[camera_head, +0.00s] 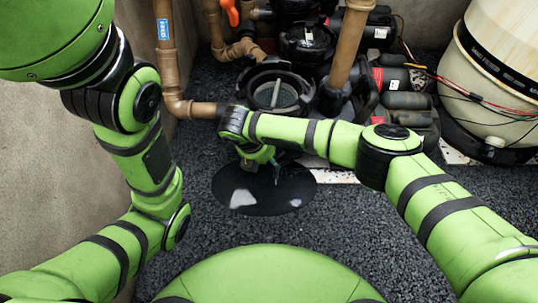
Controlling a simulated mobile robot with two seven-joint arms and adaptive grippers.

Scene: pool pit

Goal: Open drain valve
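An orange-red valve handle (231,12) sits on the brown pipework at the top, cut by the picture's upper edge. I cannot tell whether it is the drain valve or how far it is turned. My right arm reaches across the middle, and its gripper (274,168) points down over a glossy black round disc (264,197). The fingers are small and dark against the disc. I cannot tell whether they grip it, or whether the disc rests on the gravel. My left arm bends up at the left, and its gripper is out of view.
An uncovered black strainer housing (277,95) with a pale basket stands behind my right wrist. Brown pipes (170,60), a black pump (405,115) and a cream tank (505,60) fill the back and right. A wall (50,170) bounds the left. Dark gravel (345,225) lies clear in front.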

